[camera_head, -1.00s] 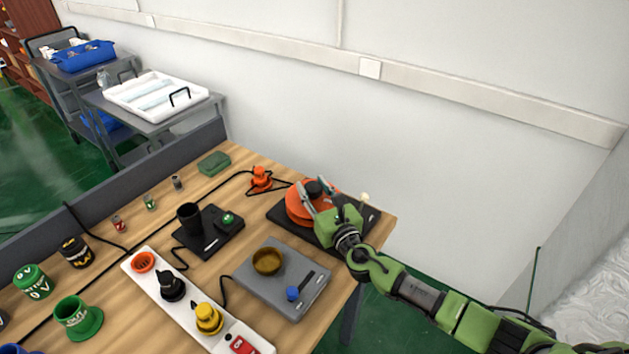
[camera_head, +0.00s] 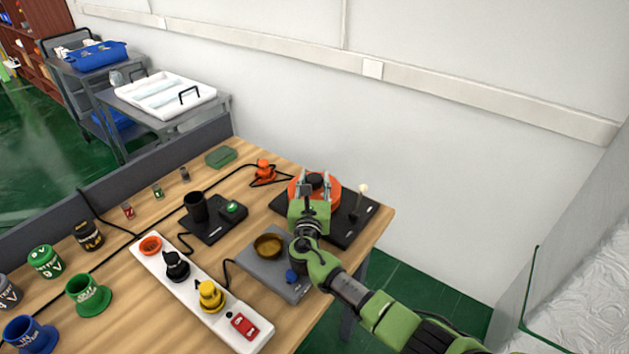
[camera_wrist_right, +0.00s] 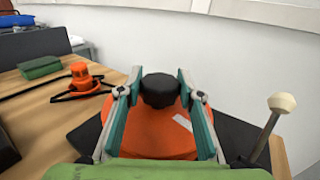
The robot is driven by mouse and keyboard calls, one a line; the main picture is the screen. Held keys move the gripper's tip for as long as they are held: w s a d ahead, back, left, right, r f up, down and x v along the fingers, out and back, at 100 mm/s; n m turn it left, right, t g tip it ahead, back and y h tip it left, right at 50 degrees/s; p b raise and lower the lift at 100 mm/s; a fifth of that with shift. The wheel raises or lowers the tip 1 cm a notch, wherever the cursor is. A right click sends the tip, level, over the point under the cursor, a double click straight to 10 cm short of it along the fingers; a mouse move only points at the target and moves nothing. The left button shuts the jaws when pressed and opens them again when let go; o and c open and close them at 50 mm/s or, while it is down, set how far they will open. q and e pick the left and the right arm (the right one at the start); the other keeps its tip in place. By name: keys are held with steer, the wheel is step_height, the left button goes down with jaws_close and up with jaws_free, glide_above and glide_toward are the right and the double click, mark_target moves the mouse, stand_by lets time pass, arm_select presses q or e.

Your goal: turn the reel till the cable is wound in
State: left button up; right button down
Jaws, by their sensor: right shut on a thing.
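The orange reel (camera_head: 333,195) lies flat on a black base (camera_head: 347,231) at the table's far right corner. A black knob (camera_head: 316,179) stands on top of the reel; it also shows in the right wrist view (camera_wrist_right: 160,90). My right gripper (camera_head: 315,182) is over the reel, with its fingers shut on the knob from both sides. A black cable (camera_head: 287,180) lies on the table left of the reel, by an orange plug (camera_head: 264,170). The plug also shows in the right wrist view (camera_wrist_right: 80,75). My left gripper is not in view.
A lever with a pale tip (camera_head: 362,188) stands upright on the base, right of the reel. A grey device with a brass bowl (camera_head: 268,246), a white power strip (camera_head: 190,290) and a black cup stand (camera_head: 213,228) are nearer. The wall is close behind.

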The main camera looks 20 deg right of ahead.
mark_target(313, 185)
steer(key=c, duration=1.5)
jaws_free()
steer(key=shift+r, duration=0.15)
steer(key=shift+o, duration=0.6)
steer(key=shift+w+f, duration=0.15)
steer(key=shift+f, duration=0.05)
steer(key=shift+v, duration=3.8)
